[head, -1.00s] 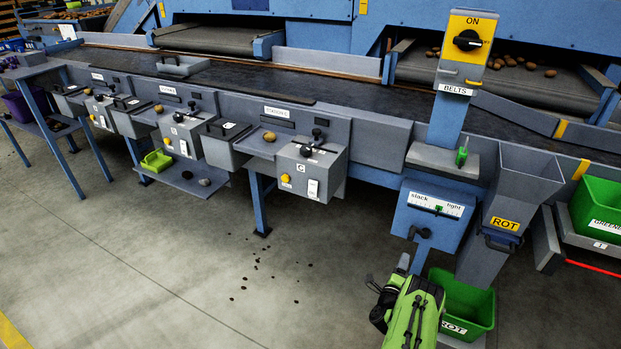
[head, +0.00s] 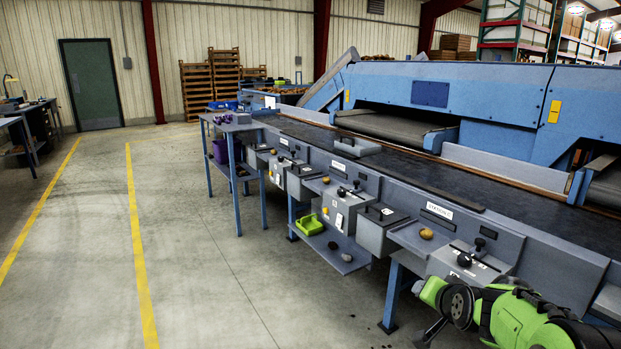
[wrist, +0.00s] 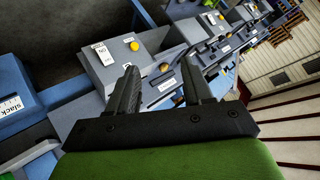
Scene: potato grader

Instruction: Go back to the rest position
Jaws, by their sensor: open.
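My gripper (wrist: 160,92) shows in the wrist view with its two dark fingers apart and nothing between them. It is open. Beyond the fingers is the grader's front with its grey control boxes, including one with a yellow button (wrist: 134,45). In the head view my green and black arm is at the lower right, in front of the grader's near end. My fingertips cannot be made out there.
The blue grader (head: 430,95) runs along the right with its dark belt. Grey control boxes (head: 465,262) line its front. A low shelf holds a green scoop (head: 309,224). A blue table (head: 232,125) stands at its far end. The floor (head: 200,270) at left is open, with yellow lines.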

